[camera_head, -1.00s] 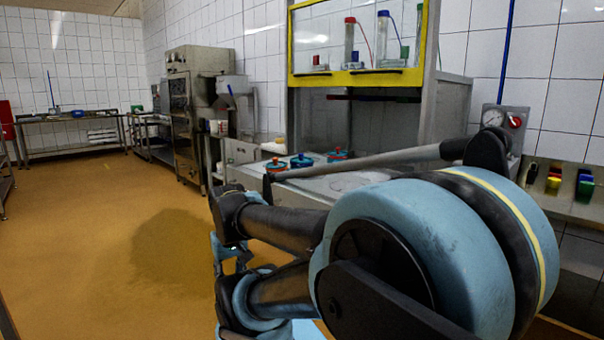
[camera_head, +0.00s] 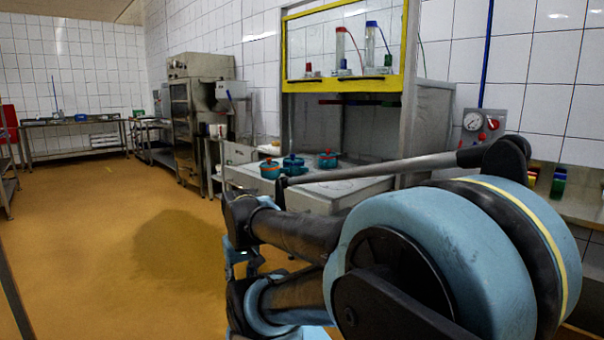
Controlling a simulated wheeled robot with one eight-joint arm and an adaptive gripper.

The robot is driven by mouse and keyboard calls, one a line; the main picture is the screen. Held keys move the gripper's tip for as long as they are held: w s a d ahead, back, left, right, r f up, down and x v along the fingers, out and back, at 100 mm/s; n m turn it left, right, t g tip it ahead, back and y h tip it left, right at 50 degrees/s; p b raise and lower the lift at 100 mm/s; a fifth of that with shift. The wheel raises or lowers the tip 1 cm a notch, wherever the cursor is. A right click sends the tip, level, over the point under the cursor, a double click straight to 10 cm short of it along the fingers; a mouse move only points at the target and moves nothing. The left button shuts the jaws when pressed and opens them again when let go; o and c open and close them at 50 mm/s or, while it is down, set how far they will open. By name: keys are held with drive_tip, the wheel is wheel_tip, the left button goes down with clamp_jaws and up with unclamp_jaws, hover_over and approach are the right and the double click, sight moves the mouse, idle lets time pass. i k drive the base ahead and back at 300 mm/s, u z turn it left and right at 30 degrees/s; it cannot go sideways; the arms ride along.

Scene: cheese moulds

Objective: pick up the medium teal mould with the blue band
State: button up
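Three small pot-like moulds stand upright in a row on the steel counter (camera_head: 335,190) under the glazed cabinet. The middle mould (camera_head: 293,167) is teal-blue with blue on its top and seems to be the one with the blue band. The left mould (camera_head: 270,170) and the right mould (camera_head: 327,160) are teal with orange-red on top. Their sizes are hard to compare from here. My folded arm fills the lower right, well in front of the moulds and apart from them. I cannot make out my gripper's fingers.
A pressure gauge (camera_head: 472,121) sits on the right wall near coloured blocks (camera_head: 558,184). A steel oven (camera_head: 190,120) stands further left. The ochre floor (camera_head: 100,240) at left is open.

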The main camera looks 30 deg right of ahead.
sight(296, 168)
drive_tip(key=z, duration=1.15)
drive_tip(key=i, duration=0.5)
